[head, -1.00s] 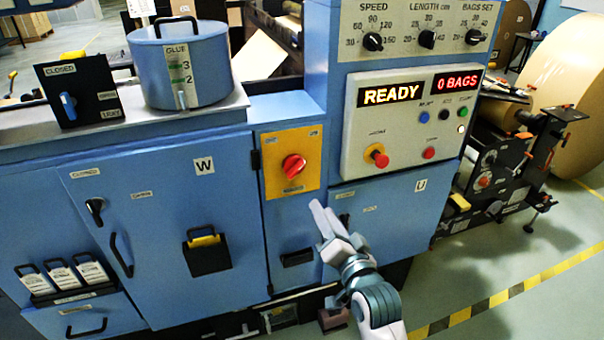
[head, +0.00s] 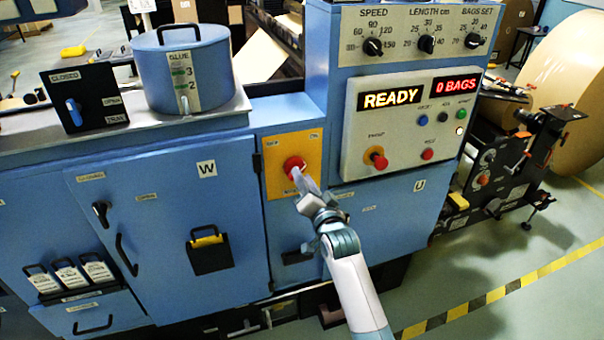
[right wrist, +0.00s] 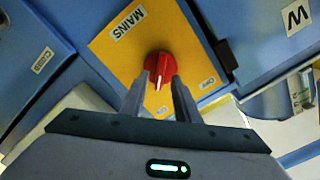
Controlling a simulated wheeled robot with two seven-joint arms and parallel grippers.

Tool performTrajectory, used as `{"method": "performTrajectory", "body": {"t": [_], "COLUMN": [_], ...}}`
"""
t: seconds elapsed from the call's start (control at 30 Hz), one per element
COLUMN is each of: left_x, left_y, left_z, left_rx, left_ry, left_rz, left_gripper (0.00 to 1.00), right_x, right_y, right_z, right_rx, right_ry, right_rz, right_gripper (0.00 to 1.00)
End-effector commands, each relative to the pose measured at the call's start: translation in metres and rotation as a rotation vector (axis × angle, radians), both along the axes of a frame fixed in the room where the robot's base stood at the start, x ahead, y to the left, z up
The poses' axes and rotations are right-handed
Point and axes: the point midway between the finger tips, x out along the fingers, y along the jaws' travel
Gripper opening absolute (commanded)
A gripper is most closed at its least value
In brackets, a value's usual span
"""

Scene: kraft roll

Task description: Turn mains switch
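The red mains switch (head: 294,166) is a rotary knob on a yellow plate (head: 277,186) on the blue machine front. In the right wrist view the knob (right wrist: 161,70) has a white mark pointing down the picture, and the plate (right wrist: 120,60) carries the word MAINS. My right gripper (head: 300,176) is at the knob. In the right wrist view its two fingers (right wrist: 163,82) are apart, one on each side of the knob's front; I cannot tell if they touch it. My left gripper is not in view.
The control panel (head: 410,120) above right of the switch has a red button (head: 376,157) and displays reading READY and 0 BAGS. A glue pot (head: 183,70) stands on the ledge at left. A cabinet door (head: 165,225) with handles is left of the switch.

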Motion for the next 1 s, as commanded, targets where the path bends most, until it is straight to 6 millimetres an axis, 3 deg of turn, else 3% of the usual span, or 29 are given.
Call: {"method": "performTrajectory", "body": {"t": [0.2,0.57,0.7,1.0], "left_x": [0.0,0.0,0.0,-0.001], "left_y": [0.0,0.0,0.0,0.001], "left_z": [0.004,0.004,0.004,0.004], "left_rx": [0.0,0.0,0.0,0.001], "left_ry": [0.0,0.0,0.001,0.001], "left_rz": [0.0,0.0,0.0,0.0], "left_gripper": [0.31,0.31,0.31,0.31], "right_x": [0.014,0.016,0.016,0.016], "right_y": [0.005,0.005,0.005,0.005], "right_z": [0.001,0.0,0.0,0.0], "right_rx": [-0.002,-0.001,-0.001,-0.009], "right_ry": [-0.001,0.0,0.0,-0.003], "right_rz": [0.0,0.0,0.0,0.0], "right_gripper": [0.29,0.29,0.0,0.0]}}
